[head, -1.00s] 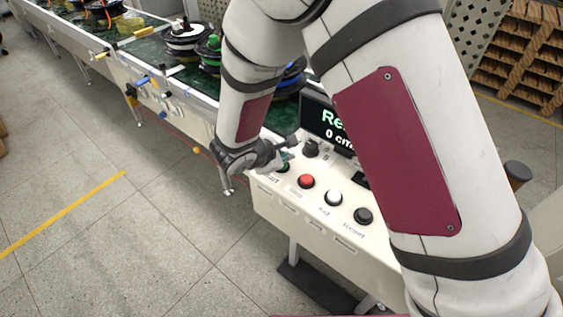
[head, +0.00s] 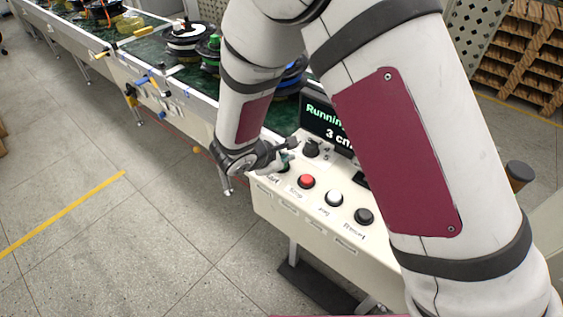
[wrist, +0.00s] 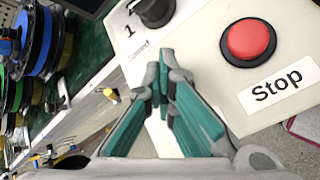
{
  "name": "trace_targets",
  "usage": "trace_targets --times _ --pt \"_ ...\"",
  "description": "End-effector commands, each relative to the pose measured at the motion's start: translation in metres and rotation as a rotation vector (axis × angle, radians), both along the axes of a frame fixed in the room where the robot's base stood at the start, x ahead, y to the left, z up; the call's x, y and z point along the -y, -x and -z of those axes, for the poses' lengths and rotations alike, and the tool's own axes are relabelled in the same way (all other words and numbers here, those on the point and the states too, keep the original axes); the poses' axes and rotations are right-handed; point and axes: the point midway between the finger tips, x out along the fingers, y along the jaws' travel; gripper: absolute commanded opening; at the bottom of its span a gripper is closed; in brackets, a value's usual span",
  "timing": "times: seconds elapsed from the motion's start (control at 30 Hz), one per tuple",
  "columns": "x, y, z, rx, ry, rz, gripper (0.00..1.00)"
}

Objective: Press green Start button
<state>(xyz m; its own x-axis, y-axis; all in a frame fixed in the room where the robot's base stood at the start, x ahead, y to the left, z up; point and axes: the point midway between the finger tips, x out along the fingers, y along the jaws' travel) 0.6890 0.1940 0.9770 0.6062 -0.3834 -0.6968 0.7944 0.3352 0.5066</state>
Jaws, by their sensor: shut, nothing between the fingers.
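My gripper (head: 284,161) is shut and empty, with its fingertips down at the left end of the white control panel (head: 305,229). The green Start button is hidden behind the gripper in the head view, and the wrist view does not show it either. In the wrist view the teal fingers (wrist: 165,80) meet over the panel, left of the red Stop button (wrist: 250,40). The red button (head: 306,181) also shows in the head view. The panel's display (head: 325,124) reads "Running" and "3 cm", its right part covered by my arm.
A black rotary knob (head: 311,149) stands close behind the gripper. A white button (head: 333,198) and a black button (head: 364,216) lie to the right. A green conveyor (head: 152,48) carries several spool-shaped motors (head: 187,40). Open floor lies to the left.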

Motion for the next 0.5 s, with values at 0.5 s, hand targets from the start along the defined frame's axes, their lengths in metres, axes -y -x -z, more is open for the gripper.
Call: trace_targets --times 0.5 --pt "0.0 0.0 -0.017 0.0 -0.001 0.001 0.0"
